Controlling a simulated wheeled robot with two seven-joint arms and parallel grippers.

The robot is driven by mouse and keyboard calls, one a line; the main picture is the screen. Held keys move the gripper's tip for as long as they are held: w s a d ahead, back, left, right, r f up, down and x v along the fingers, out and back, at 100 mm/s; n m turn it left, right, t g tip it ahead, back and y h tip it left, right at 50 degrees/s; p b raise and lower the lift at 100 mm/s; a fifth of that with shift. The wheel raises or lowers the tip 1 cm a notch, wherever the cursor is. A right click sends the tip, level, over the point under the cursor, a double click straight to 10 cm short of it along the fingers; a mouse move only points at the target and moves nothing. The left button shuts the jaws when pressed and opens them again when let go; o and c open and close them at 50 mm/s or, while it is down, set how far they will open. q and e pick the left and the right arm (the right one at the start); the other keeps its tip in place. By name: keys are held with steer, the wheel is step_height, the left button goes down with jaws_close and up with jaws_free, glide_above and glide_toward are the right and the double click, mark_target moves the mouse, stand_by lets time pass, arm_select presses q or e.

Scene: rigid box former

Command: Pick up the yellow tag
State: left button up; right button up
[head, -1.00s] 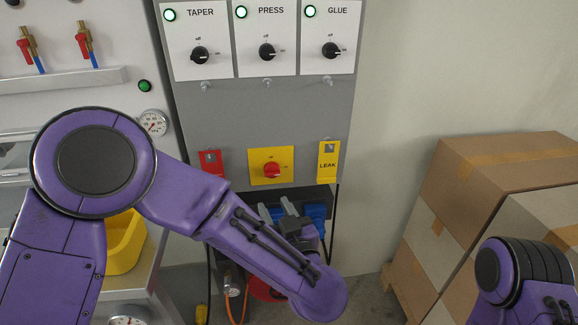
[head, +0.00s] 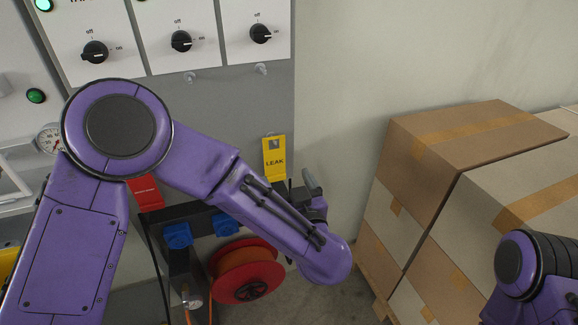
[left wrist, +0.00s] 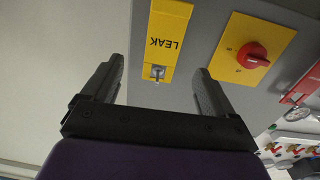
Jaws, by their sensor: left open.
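The yellow tag (head: 274,157), lettered LEAK, hangs on the right edge of the grey panel. In the left wrist view the tag (left wrist: 170,35) appears upside down, its hole end with a small metal hook towards my gripper. My left gripper (left wrist: 157,82) is open and empty. Its two fingers are spread wide on either side of the line to the tag, and the tag is ahead of them, apart. In the head view my left gripper (head: 313,186) shows partly, right of and below the tag; my forearm hides part of it. My right gripper is out of view.
A red tag (head: 146,193) hangs left of the yellow one. A yellow plate with a red knob (left wrist: 252,48) is beside the tag. Below are blue sockets (head: 178,235) and a red reel (head: 246,270). Cardboard boxes (head: 450,150) stand at right.

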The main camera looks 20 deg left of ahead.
mark_target(275, 159)
arm_select(q)
steer(key=x, duration=0.8)
steer(key=shift+s+a+f, duration=0.15)
steer(key=shift+a+f, duration=0.1)
steer(key=shift+f, duration=0.1)
steer(key=shift+d, duration=0.1)
steer(key=shift+c, duration=0.3)
steer(key=c, duration=1.1)
steer(key=shift+c, duration=0.2)
steer(key=shift+r, duration=0.15)
steer(key=shift+r, duration=0.3)
steer(key=v, duration=1.8)
steer(key=shift+r, duration=0.35)
